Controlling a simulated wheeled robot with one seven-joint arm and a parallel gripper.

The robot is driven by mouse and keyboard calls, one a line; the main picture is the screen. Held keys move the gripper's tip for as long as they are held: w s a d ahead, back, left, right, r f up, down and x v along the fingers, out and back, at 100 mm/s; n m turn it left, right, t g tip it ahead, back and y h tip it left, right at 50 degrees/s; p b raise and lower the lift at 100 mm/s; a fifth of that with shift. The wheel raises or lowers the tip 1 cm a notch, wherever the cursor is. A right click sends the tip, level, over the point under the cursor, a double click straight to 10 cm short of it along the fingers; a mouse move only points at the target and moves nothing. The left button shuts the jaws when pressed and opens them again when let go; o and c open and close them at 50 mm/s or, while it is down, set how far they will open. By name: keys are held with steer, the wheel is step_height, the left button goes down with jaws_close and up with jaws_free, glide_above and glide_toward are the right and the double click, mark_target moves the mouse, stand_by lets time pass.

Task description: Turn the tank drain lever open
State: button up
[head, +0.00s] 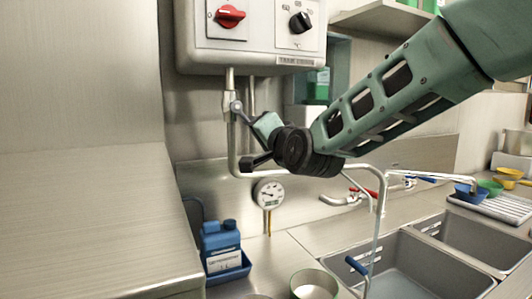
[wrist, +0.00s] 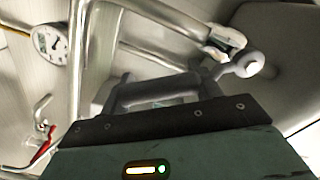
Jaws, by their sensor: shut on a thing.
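The grey drain lever (head: 237,107) sits on the vertical steel pipe under the control box, with a rounded end at the pipe. My gripper (head: 252,120) reaches in from the right and is shut at the lever, just right of the pipe. The fingers hide most of the lever in the head view. In the wrist view my gripper (wrist: 160,90) fills the middle, and the lever's rounded grey part (wrist: 246,65) shows beyond the right finger, beside the pipe fitting. How far the lever is turned is hard to tell.
A control box (head: 252,55) with red and black knobs hangs just above. A round gauge (head: 269,194) and a blue jug (head: 221,247) are below. A curved spout pipe (head: 380,215) and sinks (head: 420,262) lie to the right. A metal panel (head: 80,150) stands left.

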steer(key=shift+s+a+f+m+b, duration=0.3)
steer(key=shift+a+f+m+b, duration=0.3)
steer(key=shift+m+b, duration=0.6)
steer(key=shift+s+a+f+m+b, duration=0.3)
steer(key=shift+a+m+b, duration=0.5)
steer(key=shift+b, duration=0.7)
steer(key=shift+d, duration=0.1)
steer(key=o, duration=1.3)
steer(key=shift+o, duration=0.5)
steer(key=shift+r, duration=0.1)
steer(key=shift+r, duration=0.1)
